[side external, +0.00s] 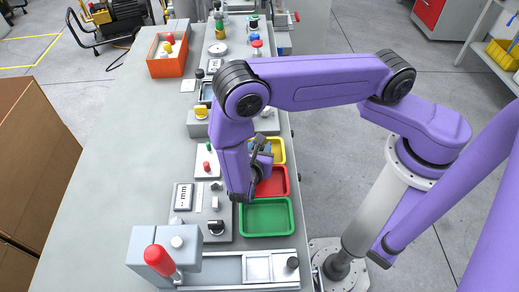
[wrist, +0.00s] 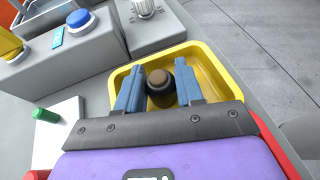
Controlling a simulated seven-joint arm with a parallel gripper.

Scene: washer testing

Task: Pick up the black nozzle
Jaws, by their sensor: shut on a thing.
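The black nozzle (wrist: 160,92) shows in the wrist view as a dark round piece with a brownish top. It is between the two blue fingers of my gripper (wrist: 160,80), which are shut on it. Behind and around it is the yellow tray (wrist: 205,62); I cannot tell whether the nozzle still touches the tray floor. In the side external view my gripper (side external: 262,152) is at the yellow tray (side external: 279,148). The nozzle is hidden there by my wrist and fingers.
A red tray (side external: 279,181) and a green tray (side external: 266,217) stand in line nearer the camera. Grey blocks with buttons, including a yellow knob (side external: 201,112) and a white plate (side external: 203,160), lie left of the trays. The left part of the table (side external: 110,165) is clear.

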